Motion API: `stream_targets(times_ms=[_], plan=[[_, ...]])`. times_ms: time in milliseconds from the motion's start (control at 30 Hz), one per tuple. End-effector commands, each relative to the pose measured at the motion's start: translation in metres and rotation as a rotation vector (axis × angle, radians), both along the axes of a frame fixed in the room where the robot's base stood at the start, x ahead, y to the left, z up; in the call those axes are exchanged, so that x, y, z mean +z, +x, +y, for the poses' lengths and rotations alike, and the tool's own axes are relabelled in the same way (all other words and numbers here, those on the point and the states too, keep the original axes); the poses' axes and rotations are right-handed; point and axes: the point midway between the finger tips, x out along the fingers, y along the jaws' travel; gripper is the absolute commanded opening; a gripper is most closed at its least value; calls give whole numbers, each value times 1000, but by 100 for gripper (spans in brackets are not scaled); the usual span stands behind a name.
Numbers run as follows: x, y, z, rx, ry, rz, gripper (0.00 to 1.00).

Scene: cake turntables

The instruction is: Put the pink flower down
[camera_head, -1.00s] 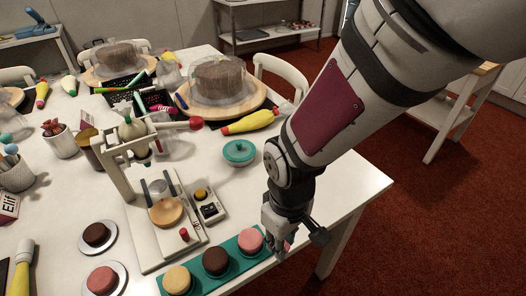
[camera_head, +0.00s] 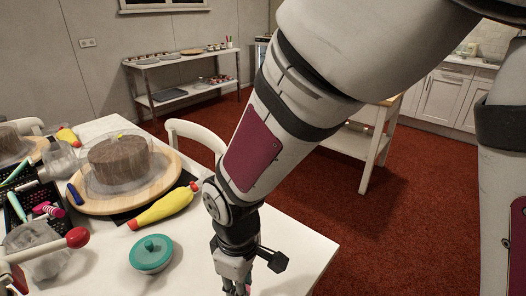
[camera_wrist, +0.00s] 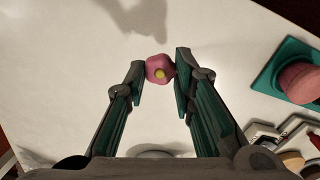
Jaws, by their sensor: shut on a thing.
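In the head view my gripper (camera_head: 238,288) is at the bottom edge of the picture, over the near right part of the table.
A teal tray (camera_wrist: 266,78) with a pink round cake (camera_wrist: 300,82) is to the right in the wrist view. Table near the gripper is bare.

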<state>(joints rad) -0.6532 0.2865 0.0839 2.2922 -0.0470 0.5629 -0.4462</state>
Motion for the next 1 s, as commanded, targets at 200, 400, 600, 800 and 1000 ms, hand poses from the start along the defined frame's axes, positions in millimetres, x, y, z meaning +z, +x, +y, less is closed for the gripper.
stream_targets(times_ms=[200, 400, 600, 800, 1000], plan=[[-6, 50, -23, -4, 0, -1, 13], [-9, 81, -37, -2, 0, 0, 13], [-13, 88, -40, 2, -2, 2, 13], [-39, 88, -40, 2, -2, 3, 13], [-44, 88, -40, 0, 0, 0, 13]])
